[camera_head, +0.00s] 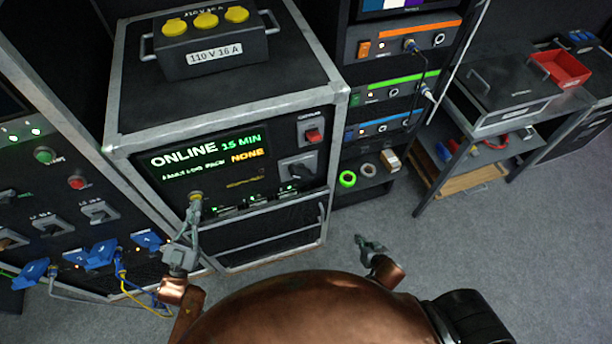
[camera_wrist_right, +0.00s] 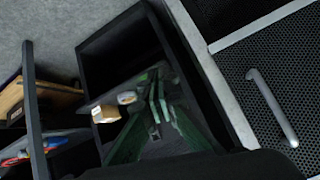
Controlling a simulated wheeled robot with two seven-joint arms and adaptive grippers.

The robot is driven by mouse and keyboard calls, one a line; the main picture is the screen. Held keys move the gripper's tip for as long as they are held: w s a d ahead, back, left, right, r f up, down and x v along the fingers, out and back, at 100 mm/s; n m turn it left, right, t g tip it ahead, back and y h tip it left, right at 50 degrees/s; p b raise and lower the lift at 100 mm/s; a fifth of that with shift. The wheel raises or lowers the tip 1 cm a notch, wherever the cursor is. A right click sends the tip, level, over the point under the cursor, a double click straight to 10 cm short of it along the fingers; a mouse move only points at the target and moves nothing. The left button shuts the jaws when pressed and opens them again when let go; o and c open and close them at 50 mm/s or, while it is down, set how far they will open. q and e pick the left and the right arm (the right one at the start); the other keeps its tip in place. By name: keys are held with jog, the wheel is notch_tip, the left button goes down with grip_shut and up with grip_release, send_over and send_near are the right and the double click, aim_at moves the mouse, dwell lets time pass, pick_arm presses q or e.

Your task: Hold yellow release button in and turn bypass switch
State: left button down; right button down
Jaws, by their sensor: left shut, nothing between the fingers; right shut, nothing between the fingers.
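The black UPS panel in the flight case has a yellow release button (camera_head: 195,196) at its lower left. My left gripper (camera_head: 194,208) is shut and empty, with its tips at the yellow button. They appear to touch it and partly cover it; whether it is pressed in I cannot tell. The bypass switch, a dark rotary knob (camera_head: 297,169), is at the panel's right, below a red rocker switch (camera_head: 313,136). My right gripper (camera_head: 368,243) is shut and empty over the floor, well apart from the panel. It also shows in the right wrist view (camera_wrist_right: 155,88).
A panel display (camera_head: 205,155) reads ONLINE, 15 MIN and NONE. A 110 V box (camera_head: 212,55) with yellow caps sits on the case. Blue plugs and a yellow cable are at lower left. A rack (camera_head: 395,120) and a bench with a red tray (camera_head: 562,68) stand right. Carpet is clear between.

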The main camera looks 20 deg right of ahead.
jog(key=w+a+r+m+t+y, duration=0.1)
jog(key=a+r+t, duration=0.1)
jog(key=r, duration=1.1)
jog(key=w+a+r+m+t+y, duration=0.1)
jog(key=a+r, duration=0.3)
jog(key=r, duration=0.9)
jog(key=w+a+r+m+t+y, duration=0.1)
jog(key=a+r+m+t, duration=0.1)
jog(key=r, duration=1.1)
jog(key=shift+a+r+t, duration=0.35)
jog(key=shift+a+t, duration=0.35)
jog(key=shift+a, duration=0.3)
jog(key=shift+w, duration=0.1)
